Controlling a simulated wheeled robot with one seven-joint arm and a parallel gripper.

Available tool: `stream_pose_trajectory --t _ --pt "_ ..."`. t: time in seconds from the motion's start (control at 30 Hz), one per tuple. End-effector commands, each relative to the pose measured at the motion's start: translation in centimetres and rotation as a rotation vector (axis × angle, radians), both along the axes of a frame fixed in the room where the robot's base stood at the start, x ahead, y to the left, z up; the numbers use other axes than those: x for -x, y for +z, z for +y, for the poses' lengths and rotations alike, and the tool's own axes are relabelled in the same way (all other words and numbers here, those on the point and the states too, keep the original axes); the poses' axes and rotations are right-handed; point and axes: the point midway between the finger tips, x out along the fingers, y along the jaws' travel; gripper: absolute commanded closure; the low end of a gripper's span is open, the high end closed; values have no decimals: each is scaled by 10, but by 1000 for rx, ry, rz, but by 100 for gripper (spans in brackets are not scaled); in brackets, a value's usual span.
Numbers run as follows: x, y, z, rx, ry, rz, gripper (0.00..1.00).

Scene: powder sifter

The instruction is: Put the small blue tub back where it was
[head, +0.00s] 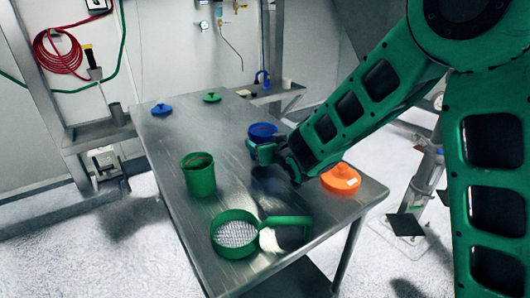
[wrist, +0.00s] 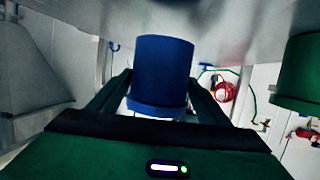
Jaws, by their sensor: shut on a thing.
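The small blue tub (head: 262,131) is at the right side of the steel table in the head view, beside my arm's end. My gripper (head: 264,150) is shut on it. In the wrist view, which looks upside down, the blue tub (wrist: 162,70) sits between the two fingers of my gripper (wrist: 160,88), its base toward the table surface (wrist: 230,25). I cannot tell whether its base touches the table. My gripper hides part of the tub in the head view.
A green tub (head: 198,176) stands at the table's left. A green sieve (head: 235,235) lies at the near edge and an orange lid (head: 341,179) at the right edge. Blue (head: 161,109) and green (head: 211,97) lids lie at the back.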

Motion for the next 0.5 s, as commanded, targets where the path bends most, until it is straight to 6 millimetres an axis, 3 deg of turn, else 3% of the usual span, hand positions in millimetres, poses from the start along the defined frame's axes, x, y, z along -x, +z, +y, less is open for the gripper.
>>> stream_pose_trajectory --t 0.2,0.5 --pt "1 -30 1 2 1 3 57" --pt "1 -33 1 1 1 1 57"
